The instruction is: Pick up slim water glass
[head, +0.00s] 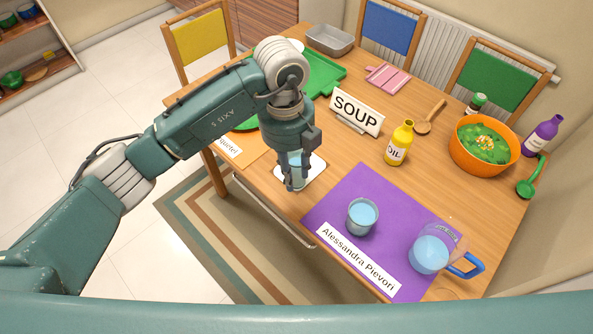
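My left gripper (296,183) points down over a white square coaster (316,171) at the table's near left edge. A slim glass with pale blue water (296,160) shows between its fingers, mostly hidden by them. I cannot tell whether the fingers press on the glass or only stand around it. A wider water glass (362,217) stands on the purple placemat (335,203). My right gripper is not in view.
A clear jug with a blue handle (430,254) and a name card (357,260) are on the placemat. Chairs line the far side.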

